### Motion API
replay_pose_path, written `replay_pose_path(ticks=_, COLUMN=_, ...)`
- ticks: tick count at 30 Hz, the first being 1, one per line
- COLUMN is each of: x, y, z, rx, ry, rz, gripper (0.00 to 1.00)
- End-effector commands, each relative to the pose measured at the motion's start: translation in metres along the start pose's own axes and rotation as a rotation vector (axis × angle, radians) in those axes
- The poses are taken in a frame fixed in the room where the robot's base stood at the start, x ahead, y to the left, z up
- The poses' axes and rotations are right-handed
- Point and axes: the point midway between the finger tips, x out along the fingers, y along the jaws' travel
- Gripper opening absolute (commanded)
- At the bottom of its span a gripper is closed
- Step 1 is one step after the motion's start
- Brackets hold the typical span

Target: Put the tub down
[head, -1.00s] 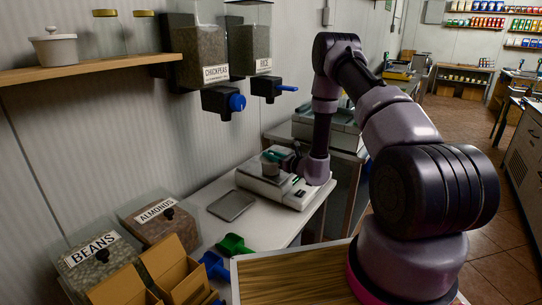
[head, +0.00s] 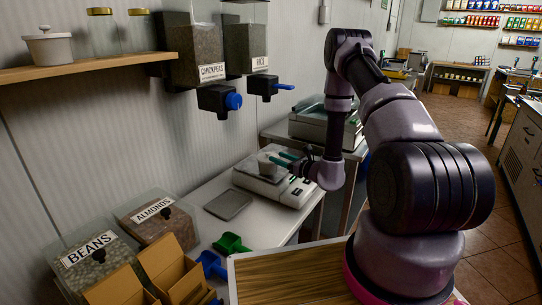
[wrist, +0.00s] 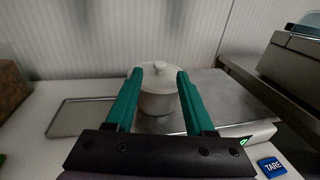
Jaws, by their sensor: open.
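The tub is a pale, round pot with a knobbed lid. It stands upright on the metal plate of the scale (wrist: 225,95), and in the wrist view the tub (wrist: 158,98) shows between and beyond my green fingers. In the head view the tub (head: 268,158) is a small pale shape on the scale (head: 262,183), partly hidden by my fingers. My gripper (wrist: 160,74) is open, with one finger on each side of the tub in the picture. In the head view my gripper (head: 284,159) is to the right of the tub. I cannot tell whether the fingers touch it.
A flat grey tray (head: 229,204) lies left of the scale. Chickpea (head: 197,55) and rice dispensers (head: 246,45) hang on the wall above. A green scoop (head: 232,243), almond bin (head: 157,223) and bean bin (head: 95,255) are nearer. Another lidded pot (head: 50,47) stands on the shelf.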

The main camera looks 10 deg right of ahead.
Motion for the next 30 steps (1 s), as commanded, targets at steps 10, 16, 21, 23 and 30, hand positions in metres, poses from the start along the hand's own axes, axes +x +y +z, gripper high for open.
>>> replay_pose_path(ticks=10, x=-0.050, y=-0.001, z=0.000, rx=0.001, ry=-0.001, rz=-0.002, gripper=0.54)
replay_pose_path(ticks=16, x=-0.050, y=0.003, z=0.010, rx=-0.010, ry=-0.010, rz=0.022, gripper=0.54)
replay_pose_path(ticks=21, x=-0.038, y=0.032, z=0.073, rx=-0.085, ry=-0.054, rz=0.198, gripper=0.54)
replay_pose_path(ticks=23, x=-0.037, y=0.051, z=0.105, rx=-0.135, ry=-0.070, rz=0.299, gripper=0.54)
replay_pose_path(ticks=30, x=-0.067, y=0.133, z=0.207, rx=-0.396, ry=-0.064, rz=0.692, gripper=0.54)
